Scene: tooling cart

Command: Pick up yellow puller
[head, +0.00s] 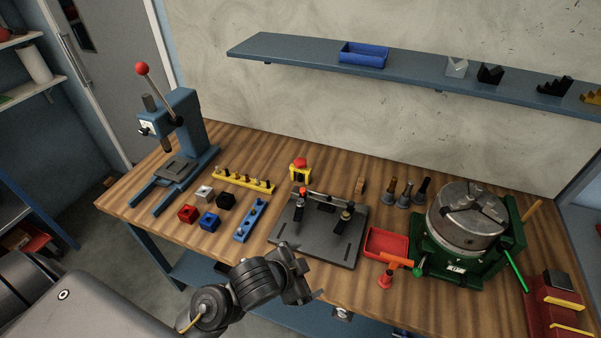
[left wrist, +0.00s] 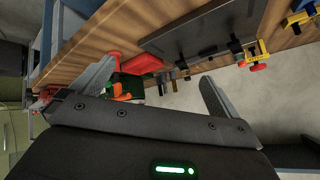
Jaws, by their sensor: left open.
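The yellow puller (head: 299,175), a small yellow frame with a red top, stands on the wooden bench behind the dark fixture plate. In the left wrist view the puller (left wrist: 252,52) shows at the upper right, beyond the right finger and apart from it. My left gripper (head: 304,277) is at the bench's front edge, in front of the fixture plate, open and with nothing between its fingers. Both fingers also show spread in the left wrist view (left wrist: 158,78). My right gripper is in neither view.
The dark fixture plate (head: 298,240) with clamps lies between my left gripper and the puller. A yellow rack (head: 243,181), blue rack (head: 249,221) and small blocks are left. A red tray (head: 387,242) and green-based chuck (head: 466,218) are right. A blue press (head: 182,135) stands far left.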

